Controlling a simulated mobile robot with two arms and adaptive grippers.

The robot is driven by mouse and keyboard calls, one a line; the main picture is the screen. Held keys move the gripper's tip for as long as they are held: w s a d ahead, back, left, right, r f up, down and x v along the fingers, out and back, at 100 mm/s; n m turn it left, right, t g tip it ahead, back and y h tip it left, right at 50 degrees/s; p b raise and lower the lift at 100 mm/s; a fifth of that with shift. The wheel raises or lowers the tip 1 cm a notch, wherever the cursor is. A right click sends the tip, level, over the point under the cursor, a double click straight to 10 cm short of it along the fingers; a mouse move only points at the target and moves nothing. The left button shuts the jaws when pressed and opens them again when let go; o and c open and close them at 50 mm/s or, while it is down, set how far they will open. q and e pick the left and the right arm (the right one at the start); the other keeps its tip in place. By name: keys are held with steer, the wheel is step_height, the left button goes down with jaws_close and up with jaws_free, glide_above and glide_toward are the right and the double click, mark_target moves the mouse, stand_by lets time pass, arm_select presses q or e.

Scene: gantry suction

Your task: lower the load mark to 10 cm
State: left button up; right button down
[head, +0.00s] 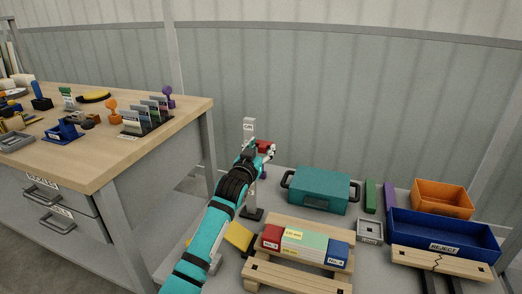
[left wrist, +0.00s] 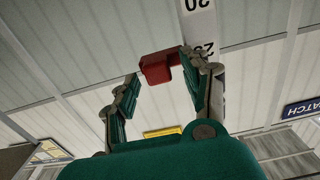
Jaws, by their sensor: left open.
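The load mark is a red block (left wrist: 160,67) beside a white upright scale (left wrist: 199,22) in the left wrist view. The scale's numerals appear upside down: 20 is readable, and another beside the red block is partly hidden. In the head view the scale (head: 249,127) stands on a dark foot, and the red block (head: 265,146) shows at my left gripper (head: 265,152). In the left wrist view my left gripper (left wrist: 162,84) is open, with its fingers either side of the red block; I cannot tell whether they touch it. My right gripper is not in view.
A teal case (head: 320,190) stands right of the scale. A wooden pallet (head: 292,272) with coloured boxes is in front. A blue REJECT bin (head: 444,236) and an orange bin (head: 441,197) are at right. A wooden workbench (head: 165,118) is at left.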

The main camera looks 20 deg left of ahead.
arm_select(q)
jaws_close()
stand_by(0.4)
